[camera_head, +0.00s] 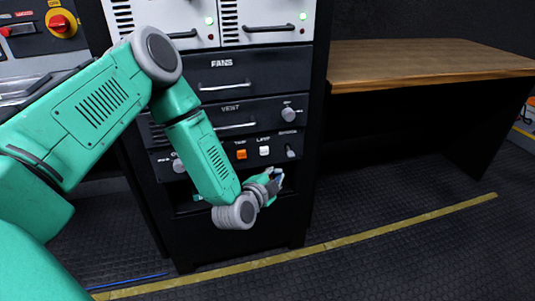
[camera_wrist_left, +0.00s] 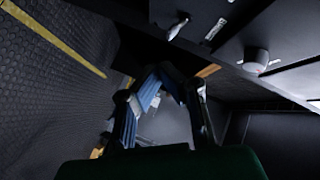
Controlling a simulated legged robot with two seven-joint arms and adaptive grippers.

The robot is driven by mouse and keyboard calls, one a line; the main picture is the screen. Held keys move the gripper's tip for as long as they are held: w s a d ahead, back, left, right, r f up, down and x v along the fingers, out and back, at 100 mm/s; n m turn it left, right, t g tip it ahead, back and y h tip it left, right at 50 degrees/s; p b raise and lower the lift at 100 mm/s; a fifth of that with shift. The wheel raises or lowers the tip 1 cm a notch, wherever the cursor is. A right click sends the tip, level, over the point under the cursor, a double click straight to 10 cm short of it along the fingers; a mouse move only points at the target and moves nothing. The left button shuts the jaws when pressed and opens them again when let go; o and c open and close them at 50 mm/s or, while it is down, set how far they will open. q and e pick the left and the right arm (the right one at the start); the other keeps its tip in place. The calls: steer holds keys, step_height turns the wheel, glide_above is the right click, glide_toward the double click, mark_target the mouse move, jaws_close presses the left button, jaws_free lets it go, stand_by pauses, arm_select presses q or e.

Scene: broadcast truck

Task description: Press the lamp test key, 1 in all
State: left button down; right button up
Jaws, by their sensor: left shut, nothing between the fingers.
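The rack's lower control panel (camera_head: 215,158) carries an orange key (camera_head: 241,154) and a white key (camera_head: 264,151) side by side. The small label above the white key seems to read LAMP, but the print is hard to make out. My left gripper (camera_head: 278,178) is in front of the rack, just below and a little right of the white key, apart from both keys. Its fingers are shut and empty; they also show in the left wrist view (camera_wrist_left: 168,76). Neither key can be clearly picked out in that view. My right gripper is out of view.
A knob (camera_head: 291,152) sits right of the white key, with a VENT drawer (camera_head: 222,119) and a FANS drawer (camera_head: 243,79) above. A wooden desk (camera_head: 430,60) stands at the right. The floor (camera_head: 400,245) has a yellow line and looks clear there.

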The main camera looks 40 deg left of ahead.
mark_target(264, 151)
arm_select(q)
steer(key=shift+w+a+f+b, duration=0.1)
steer(key=shift+w+a+b, duration=0.15)
steer(key=shift+w+a, duration=0.75)
steer(key=shift+w+a+r+b, duration=0.1)
steer(key=shift+w+a+b, duration=0.15)
steer(key=shift+w+a, duration=0.7)
steer(key=shift+w+a+f+b, duration=0.1)
steer(key=shift+w+a+b, duration=0.15)
steer(key=shift+w+a, duration=0.75)
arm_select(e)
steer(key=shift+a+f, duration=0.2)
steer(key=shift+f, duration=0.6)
arm_select(q)
steer(key=shift+s+a+f, duration=0.1)
steer(key=shift+s+a, duration=0.35)
steer(key=shift+a, duration=0.15)
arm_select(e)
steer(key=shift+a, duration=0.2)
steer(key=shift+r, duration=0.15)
arm_select(q)
steer(key=shift+w+r+p, duration=0.25)
steer(key=shift+p, duration=0.05)
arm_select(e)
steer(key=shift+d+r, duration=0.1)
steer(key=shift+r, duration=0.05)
